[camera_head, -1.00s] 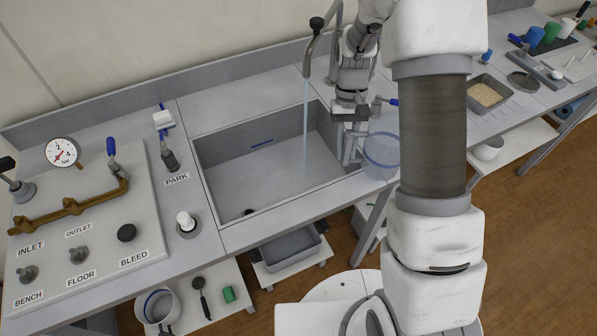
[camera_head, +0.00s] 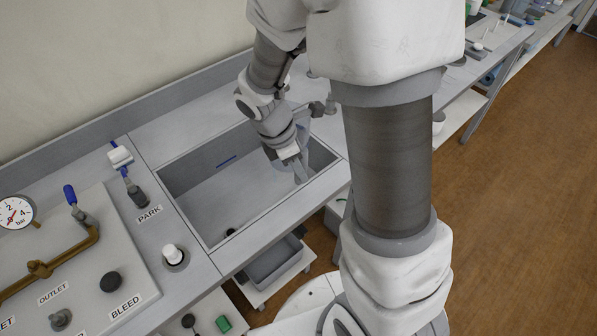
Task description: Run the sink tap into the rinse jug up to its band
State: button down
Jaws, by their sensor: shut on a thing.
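My gripper (camera_head: 299,171) is over the right part of the sink (camera_head: 205,195), pointing down. It is shut on the rinse jug (camera_head: 270,153), a pale blue translucent vessel. Only a small piece of the jug shows beside my gripper; its band and any water level cannot be made out. The tap spout and its stream are hidden behind my arm. A small grey valve fitting (camera_head: 319,107) shows behind the sink's right end.
A panel with a brass pipe (camera_head: 60,262), a gauge (camera_head: 14,212) and knobs lies left of the sink. A white-topped post (camera_head: 173,254) stands near the sink's front left corner. A grey tray (camera_head: 272,262) sits below.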

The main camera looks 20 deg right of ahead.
jog(key=n, duration=0.2)
jog(key=shift+s+a+r+n+t, duration=0.1)
jog(key=shift+s+n+t, duration=0.2)
jog(key=shift+s, duration=0.1)
jog(key=shift+n, duration=0.3)
jog(key=shift+w, duration=1.15)
jog(key=shift+w, duration=0.1)
jog(key=w+p, duration=0.1)
jog(key=w, duration=0.2)
jog(key=w+p, duration=0.1)
jog(key=w, duration=0.2)
jog(key=shift+w+d+r, duration=0.15)
jog(key=shift+w+d, duration=0.05)
jog(key=shift+w, duration=0.5)
dwell(1.7)
